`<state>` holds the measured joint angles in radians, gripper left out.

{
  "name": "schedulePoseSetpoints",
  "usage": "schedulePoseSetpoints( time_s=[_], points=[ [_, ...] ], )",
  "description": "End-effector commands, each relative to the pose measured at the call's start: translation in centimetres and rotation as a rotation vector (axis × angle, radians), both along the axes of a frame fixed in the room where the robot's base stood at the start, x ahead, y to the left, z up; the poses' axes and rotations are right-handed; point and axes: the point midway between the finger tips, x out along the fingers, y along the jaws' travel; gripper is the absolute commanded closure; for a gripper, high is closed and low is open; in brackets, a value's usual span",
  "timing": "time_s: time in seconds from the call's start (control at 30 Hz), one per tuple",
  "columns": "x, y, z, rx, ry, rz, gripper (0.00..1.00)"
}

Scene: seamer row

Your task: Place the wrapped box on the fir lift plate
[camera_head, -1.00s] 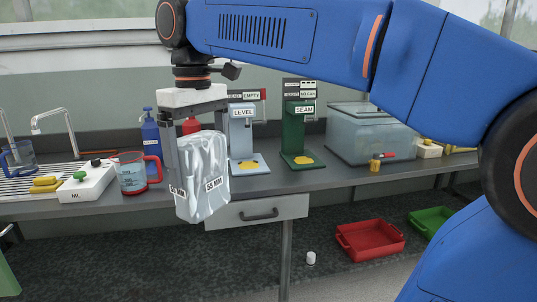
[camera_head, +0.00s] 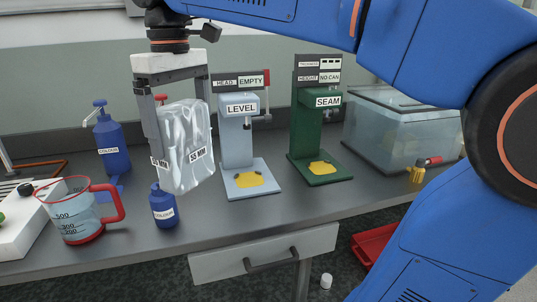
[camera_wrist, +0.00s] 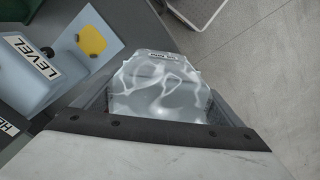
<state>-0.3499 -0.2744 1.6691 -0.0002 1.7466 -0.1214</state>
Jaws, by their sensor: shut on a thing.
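The wrapped box (camera_head: 184,132) is a pale block in clear, crinkled film with a "55 MM" label. My gripper (camera_head: 180,152) points down and is shut on it, holding it up in front of the counter, left of the light blue LEVEL machine. The wrist view shows the wrapped box (camera_wrist: 160,92) between the fingers. The fir lift plate (camera_head: 319,168) is the dark green base of the green SEAM machine (camera_head: 307,115), with a yellow patch on top and nothing standing on it. It is to the right of my gripper, apart from the box.
The LEVEL machine (camera_head: 237,130) with its light blue base stands between my gripper and the SEAM machine. Blue bottles (camera_head: 111,143) and a red-handled measuring jug (camera_head: 78,212) stand left. A clear tank (camera_head: 402,130) stands right. The front counter strip is mostly clear.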

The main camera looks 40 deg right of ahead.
Motion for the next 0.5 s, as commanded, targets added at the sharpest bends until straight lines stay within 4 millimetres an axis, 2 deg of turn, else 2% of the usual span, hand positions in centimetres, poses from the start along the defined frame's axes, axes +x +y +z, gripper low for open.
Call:
schedulePoseSetpoints(
  time_s=[0.23,0.5],
  points=[
    [0.8,-0.3,0.0,0.0,0.0,-0.002,0.46],
    [5.9,-2.2,0.0,0.0,0.001,-0.004,0.46]
  ],
)
